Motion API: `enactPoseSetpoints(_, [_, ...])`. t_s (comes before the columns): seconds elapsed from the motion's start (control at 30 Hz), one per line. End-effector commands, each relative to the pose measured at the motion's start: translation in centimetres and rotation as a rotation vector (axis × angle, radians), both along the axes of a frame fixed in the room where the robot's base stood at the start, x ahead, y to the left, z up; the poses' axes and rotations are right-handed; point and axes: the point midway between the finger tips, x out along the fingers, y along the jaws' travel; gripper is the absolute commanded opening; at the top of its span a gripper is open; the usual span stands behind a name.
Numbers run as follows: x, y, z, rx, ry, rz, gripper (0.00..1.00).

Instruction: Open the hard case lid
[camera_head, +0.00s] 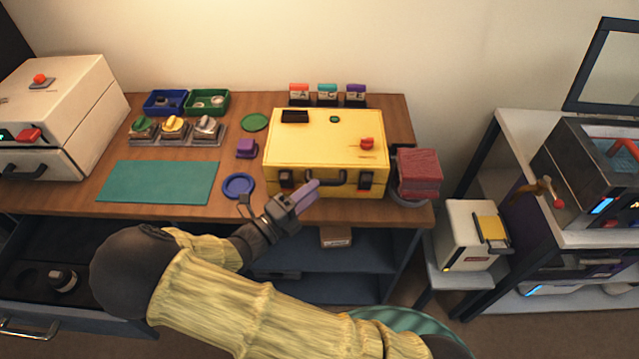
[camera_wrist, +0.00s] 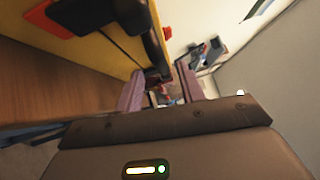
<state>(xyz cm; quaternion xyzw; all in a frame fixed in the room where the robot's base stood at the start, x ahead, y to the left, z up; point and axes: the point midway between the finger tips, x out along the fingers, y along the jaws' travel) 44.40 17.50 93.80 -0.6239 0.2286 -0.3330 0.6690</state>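The yellow hard case (camera_head: 300,145) sits on the wooden bench with its lid closed. A dark handle (camera_head: 345,183) is on its front, with a black latch on each side; a red knob (camera_head: 367,143) is on the lid. My gripper (camera_head: 308,192) is at the case's front, between the left latch (camera_head: 287,178) and the handle. In the wrist view its purple fingers (camera_wrist: 160,90) are apart. The case's yellow front (camera_wrist: 100,35) and a black part, likely the handle, appear just beyond the fingers. I cannot tell whether they touch it.
A green mat (camera_head: 158,183), a blue ring dish (camera_head: 238,186) and a purple block (camera_head: 246,148) lie left of the case. An open drawer (camera_head: 100,262) is below left.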

Motion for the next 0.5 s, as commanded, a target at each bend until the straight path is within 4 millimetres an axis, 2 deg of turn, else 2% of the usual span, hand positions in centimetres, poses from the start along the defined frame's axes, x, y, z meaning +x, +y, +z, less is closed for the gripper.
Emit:
enactPoseSetpoints(0.2, [1.9, -2.2, 0.3, -0.001, 0.000, -0.001, 0.39])
enactPoseSetpoints(0.5, [2.3, -2.6, 0.4, 0.001, 0.001, 0.000, 0.39])
